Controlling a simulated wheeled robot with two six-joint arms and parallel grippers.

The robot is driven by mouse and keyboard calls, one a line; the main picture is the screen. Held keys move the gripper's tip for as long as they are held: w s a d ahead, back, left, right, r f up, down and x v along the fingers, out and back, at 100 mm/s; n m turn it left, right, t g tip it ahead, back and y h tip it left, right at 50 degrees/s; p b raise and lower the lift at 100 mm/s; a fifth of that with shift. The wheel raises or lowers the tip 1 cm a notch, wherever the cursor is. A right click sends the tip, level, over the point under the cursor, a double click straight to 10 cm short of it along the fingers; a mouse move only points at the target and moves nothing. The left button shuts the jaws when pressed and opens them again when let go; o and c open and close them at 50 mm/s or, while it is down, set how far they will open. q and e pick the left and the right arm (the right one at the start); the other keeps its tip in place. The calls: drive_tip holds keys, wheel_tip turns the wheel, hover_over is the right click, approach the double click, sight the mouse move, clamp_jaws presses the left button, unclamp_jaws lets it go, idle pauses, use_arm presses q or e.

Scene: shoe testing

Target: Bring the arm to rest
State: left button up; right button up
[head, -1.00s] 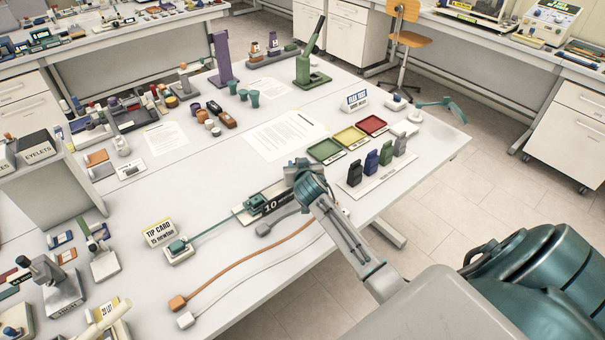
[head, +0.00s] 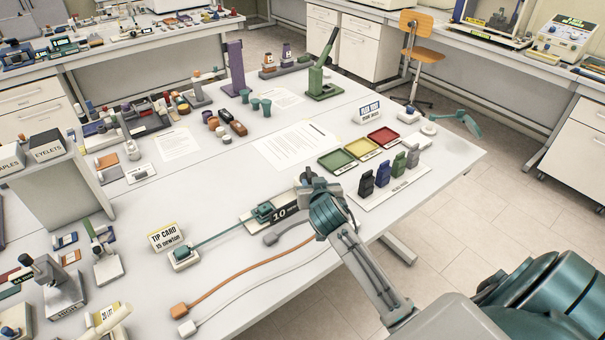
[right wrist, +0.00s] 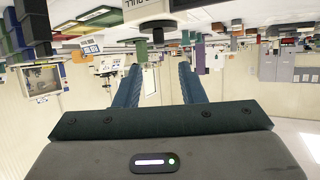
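My right arm comes in from the lower right of the head view, and its gripper (head: 308,182) is over the front part of the white table (head: 215,235). It is beside the black plate marked 10 (head: 284,215), to its right. The fingertips are hard to make out there. In the right wrist view the two teal fingers (right wrist: 159,75) stand apart with nothing between them. That view looks upside down, with the tabletop things along its top. My left gripper is not in view.
Orange (head: 240,272) and white cables lie in front. A tip card (head: 166,236) stands left. Floor is clear beyond the table's right edge.

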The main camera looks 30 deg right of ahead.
drive_tip(key=s+a+f+g, duration=0.1)
drive_tip(key=s+f, duration=0.1)
drive_tip(key=s, duration=0.3)
drive_tip(key=s+a+f+n+g+y, duration=0.1)
drive_tip(key=s+a+f, duration=0.1)
drive_tip(key=s, duration=0.3)
drive_tip(key=s+a+f+n+g, duration=0.1)
drive_tip(key=s+a+f+g, duration=0.1)
drive_tip(key=s, duration=0.3)
drive_tip(key=shift+f+y, duration=0.4)
drive_tip(key=shift+f, duration=0.25)
drive_tip(key=s+a+f+n+g+y, duration=0.1)
drive_tip(key=s+a+n+g, duration=0.15)
drive_tip(key=s, duration=0.65)
drive_tip(key=s+a+f+n+g+y, duration=0.15)
drive_tip(key=s+a, duration=0.25)
drive_tip(key=s, duration=0.5)
drive_tip(key=d+f+g+b, duration=0.25)
drive_tip(key=f+b, duration=0.25)
drive_tip(key=f, duration=2.8)
drive_tip(key=s+d+f+b, duration=0.1)
drive_tip(key=s+f+b, duration=0.1)
drive_tip(key=s+f, duration=0.7)
drive_tip(key=s+f+b, duration=0.1)
drive_tip(key=s+f, duration=0.9)
drive_tip(key=f, duration=0.5)
drive_tip(key=shift+d+m+b, duration=0.35)
drive_tip(key=shift+d+m, duration=0.05)
drive_tip(key=shift+g, duration=0.25)
